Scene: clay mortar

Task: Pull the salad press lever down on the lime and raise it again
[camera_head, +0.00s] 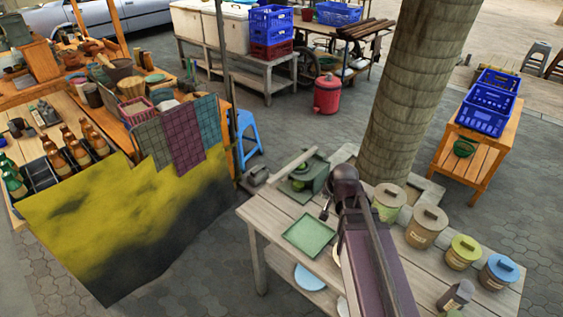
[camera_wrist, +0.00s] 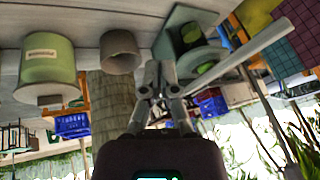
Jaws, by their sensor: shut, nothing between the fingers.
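The green salad press (camera_head: 318,172) stands at the back left of the wooden table. Its pale lever (camera_head: 297,160) runs slantwise over it and out past its left side. The lime (camera_head: 303,167) shows as a bright green spot in the press, partly hidden. In the wrist view, which looks upside down, the press (camera_wrist: 187,30), lever (camera_wrist: 245,55) and lime (camera_wrist: 205,68) are right of the fingers. My gripper (camera_head: 325,212) is shut and empty, in front of the press; in the wrist view its fingertips (camera_wrist: 159,68) are left of the lever's near end. I cannot tell whether they touch.
A square green tray (camera_head: 308,235) lies in front of the press. Several lidded pots, including a green one (camera_head: 388,203) and a brown one (camera_head: 426,227), line the table's right side. A thick tree trunk (camera_head: 415,90) rises behind.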

